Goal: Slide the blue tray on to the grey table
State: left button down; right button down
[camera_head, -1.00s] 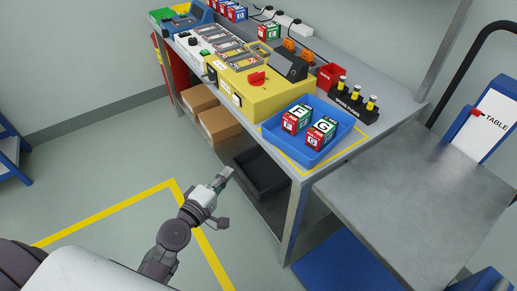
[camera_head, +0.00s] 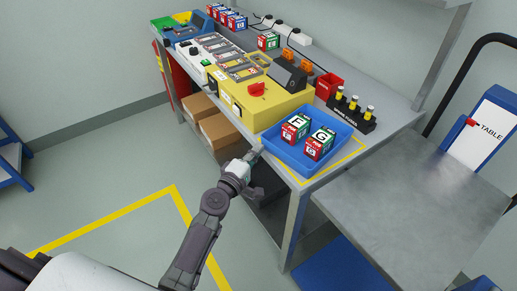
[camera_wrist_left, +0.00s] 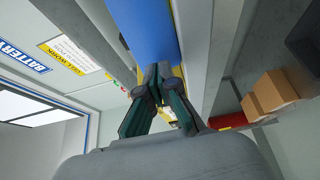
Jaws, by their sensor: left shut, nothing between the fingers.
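The blue tray (camera_head: 284,158) sits near the front edge of the workbench, inside a yellow-marked area. It holds two boxes, one marked F (camera_head: 296,127) and one marked G (camera_head: 319,144). The grey table (camera_head: 415,205) stands to the right of the bench, its top close to the bench end. My left gripper (camera_head: 256,152) is shut and empty at the tray's left side; I cannot tell whether it touches the tray. In the left wrist view the shut fingers (camera_wrist_left: 157,75) point toward the blue tray wall (camera_wrist_left: 148,30). My right gripper is not in view.
A yellow machine (camera_head: 262,104) stands left of the tray. A black rack with yellow-topped pieces (camera_head: 350,113) and a red bin (camera_head: 328,86) stand behind it. Cardboard boxes (camera_head: 219,132) lie on the shelf below. The grey table's top is clear.

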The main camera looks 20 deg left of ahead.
aim_at(268, 147)
pick_arm(q)
jog(key=shift+w+d, duration=0.15)
jog(key=shift+d, duration=0.1)
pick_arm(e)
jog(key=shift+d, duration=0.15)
pick_arm(q)
jog(key=shift+w+d, duration=0.7)
jog(key=shift+d, duration=0.3)
jog(key=shift+a, duration=0.1)
